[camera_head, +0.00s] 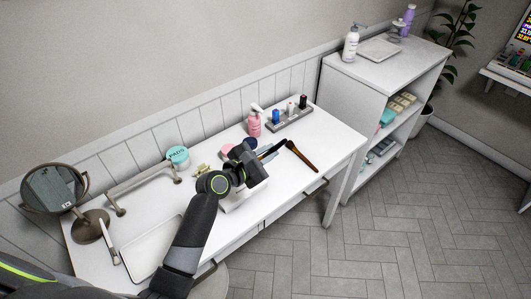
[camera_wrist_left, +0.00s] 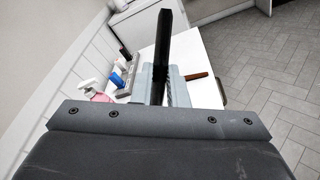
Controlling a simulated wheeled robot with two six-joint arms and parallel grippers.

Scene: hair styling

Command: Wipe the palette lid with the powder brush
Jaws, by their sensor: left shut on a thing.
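My left gripper (camera_head: 265,153) reaches over the white table and is shut on a long black bar-shaped thing (camera_wrist_left: 164,45), probably the powder brush's handle. In the left wrist view it stands between the two grey fingers (camera_wrist_left: 160,86). Its brush end is hidden, so I cannot tell whether it touches anything. A white box-like thing (camera_head: 236,202), possibly the palette, shows partly beneath the gripper; its lid cannot be made out. A brown-handled brush (camera_head: 301,156) lies on the table to the right of the gripper and also shows in the left wrist view (camera_wrist_left: 197,76).
A pink pump bottle (camera_head: 254,125) and a grey holder (camera_head: 290,121) with small bottles stand behind the gripper. A round mirror (camera_head: 56,188), a white tray (camera_head: 150,250) and a teal tub (camera_head: 177,155) are to the left. A white shelf (camera_head: 350,90) stands right.

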